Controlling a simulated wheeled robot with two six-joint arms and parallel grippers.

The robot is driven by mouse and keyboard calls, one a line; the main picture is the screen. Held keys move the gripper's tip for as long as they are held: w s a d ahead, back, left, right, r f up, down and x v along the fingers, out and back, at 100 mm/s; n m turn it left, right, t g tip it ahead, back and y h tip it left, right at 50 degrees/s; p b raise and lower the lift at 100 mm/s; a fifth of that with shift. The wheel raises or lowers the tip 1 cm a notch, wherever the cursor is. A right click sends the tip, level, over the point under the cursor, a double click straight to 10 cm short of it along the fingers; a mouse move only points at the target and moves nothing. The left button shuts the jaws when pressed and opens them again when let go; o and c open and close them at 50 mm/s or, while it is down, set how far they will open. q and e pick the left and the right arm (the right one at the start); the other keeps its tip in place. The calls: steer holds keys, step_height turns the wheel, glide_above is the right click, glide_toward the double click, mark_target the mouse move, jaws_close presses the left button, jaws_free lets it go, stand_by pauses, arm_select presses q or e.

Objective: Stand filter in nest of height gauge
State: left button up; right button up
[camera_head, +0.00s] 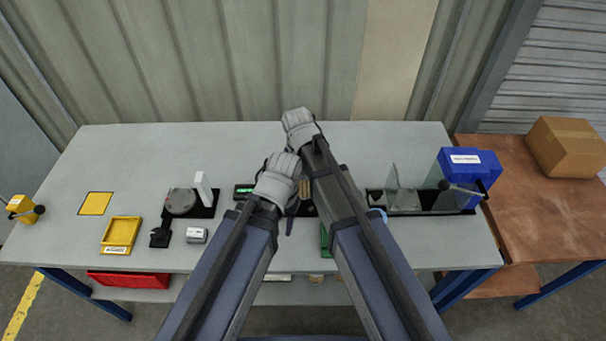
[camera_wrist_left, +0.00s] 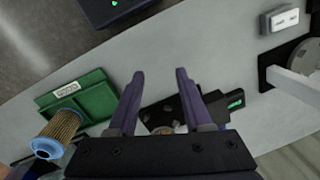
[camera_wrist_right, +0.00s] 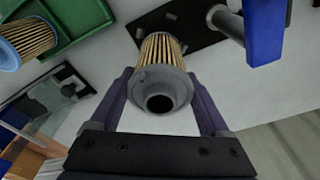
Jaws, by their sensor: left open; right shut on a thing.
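The filter (camera_wrist_right: 154,52), a tan pleated cylinder with a grey holed end cap, is between the fingers of my right gripper (camera_wrist_right: 162,82), which is shut on it. A small part of the filter (camera_head: 305,187) shows between my arms in the head view. My left gripper (camera_wrist_left: 160,76) is open and empty, with its fingers over the height gauge (camera_wrist_left: 218,104), a black plate with a green display. The display (camera_head: 243,190) also shows left of my left gripper in the head view. The gauge's nest is not clear. A black plate (camera_wrist_right: 190,18) lies beyond the filter in the right wrist view.
A green labelled tray (camera_wrist_left: 85,103) has a second, blue-capped filter (camera_wrist_left: 62,128) by it. A yellow tray (camera_head: 120,232), a dial stand (camera_head: 180,201) and a grey block (camera_head: 197,235) stand left. Clear panels (camera_head: 403,200) and a blue box (camera_head: 468,168) stand right.

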mark_target(302, 186)
steer(key=shift+s+a+f+m, duration=0.1)
steer(key=shift+a+f+m, duration=0.1)
steer(key=shift+m, duration=0.1)
arm_select(q)
steer(key=shift+s+a+f, duration=0.15)
steer(key=shift+f, duration=0.05)
steer(key=shift+f, duration=0.1)
arm_select(e)
steer(key=shift+f, duration=0.15)
arm_select(q)
steer(key=shift+f+b, duration=1.7)
steer(key=shift+b, duration=0.2)
arm_select(e)
steer(key=shift+f, duration=1.7)
arm_select(q)
steer(key=shift+f+b, duration=0.55)
arm_select(e)
steer(key=shift+f, duration=0.55)
steer(key=o, duration=1.3)
steer(key=shift+c, duration=0.2)
arm_select(q)
steer(key=shift+r, duration=0.15)
arm_select(e)
steer(key=shift+r, duration=0.15)
